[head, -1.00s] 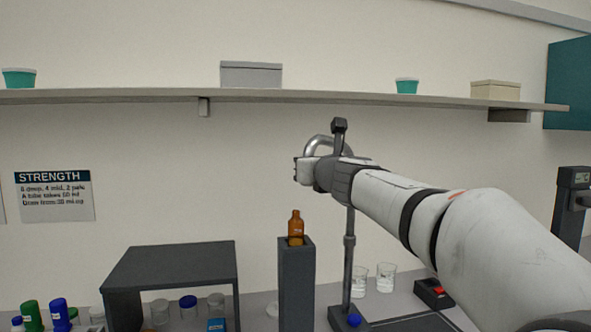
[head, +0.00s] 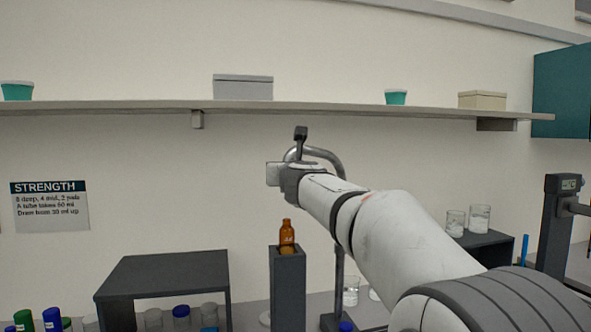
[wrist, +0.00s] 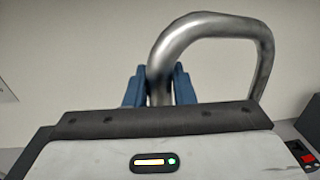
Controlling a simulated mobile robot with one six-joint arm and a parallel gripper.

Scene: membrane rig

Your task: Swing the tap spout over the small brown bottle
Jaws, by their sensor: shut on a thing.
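The tap spout (head: 326,154) is a bent grey metal tube that arches from an upright post on the right to my gripper. In the wrist view the spout (wrist: 212,20) curves over to the right, and its near leg runs down between the blue fingers of my gripper (wrist: 160,86), which is shut on it. The spout's lower tip is hidden behind my gripper body. The small brown bottle (head: 287,238) stands upright on a tall dark pedestal (head: 288,290). In the head view the held spout end is above the bottle, roughly in line with it; depth is hard to tell.
A dark open-fronted rack (head: 165,270) stands left of the pedestal, with several jars and capped bottles around it. Glass beakers (head: 468,219) sit on a dark stand at right. A long shelf (head: 330,110) runs above my arm. Space between gripper and bottle looks clear.

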